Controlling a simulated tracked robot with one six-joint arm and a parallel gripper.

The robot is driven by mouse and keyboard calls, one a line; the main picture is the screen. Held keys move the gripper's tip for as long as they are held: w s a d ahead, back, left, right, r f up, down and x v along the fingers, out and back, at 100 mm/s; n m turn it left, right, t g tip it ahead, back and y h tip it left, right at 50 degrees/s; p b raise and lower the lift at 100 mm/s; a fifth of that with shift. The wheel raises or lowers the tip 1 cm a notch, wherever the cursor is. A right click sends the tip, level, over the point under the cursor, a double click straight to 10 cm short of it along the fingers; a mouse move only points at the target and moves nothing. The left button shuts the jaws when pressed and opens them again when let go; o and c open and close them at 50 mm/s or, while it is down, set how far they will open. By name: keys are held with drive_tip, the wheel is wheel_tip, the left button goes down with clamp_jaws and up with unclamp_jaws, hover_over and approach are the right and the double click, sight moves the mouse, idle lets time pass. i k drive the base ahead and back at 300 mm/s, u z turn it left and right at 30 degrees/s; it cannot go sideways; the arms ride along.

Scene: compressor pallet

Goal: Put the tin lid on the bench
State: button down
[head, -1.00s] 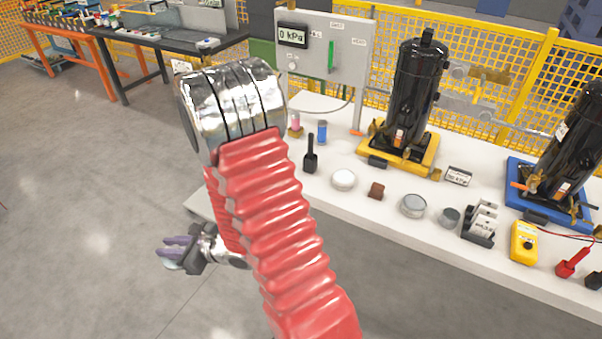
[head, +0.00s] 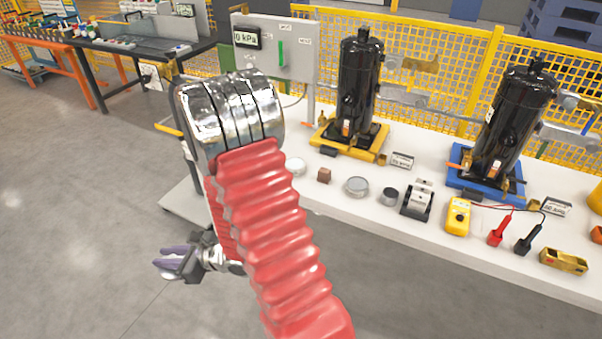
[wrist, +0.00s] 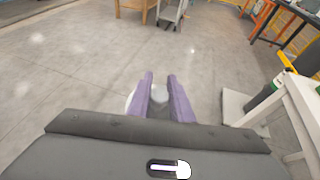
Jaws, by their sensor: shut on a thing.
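My gripper (head: 168,262) hangs low at the left of the white bench (head: 425,172), over the floor and clear of the bench. Its purple fingers (wrist: 160,78) are shut on a pale, round-edged thing, which I take to be the tin lid (wrist: 160,95). Only a small part of it shows between and beside the fingers in the wrist view.
Open floor lies at left.

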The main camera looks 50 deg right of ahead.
sight(359, 172)
drive_tip(key=z, duration=0.05)
drive_tip(key=k, duration=0.2)
drive_tip(key=u, duration=1.4)
drive_tip(key=i, duration=0.1)
drive_tip(key=z, duration=2.85)
drive_tip(key=i, duration=1.5)
drive_tip(key=u, duration=0.1)
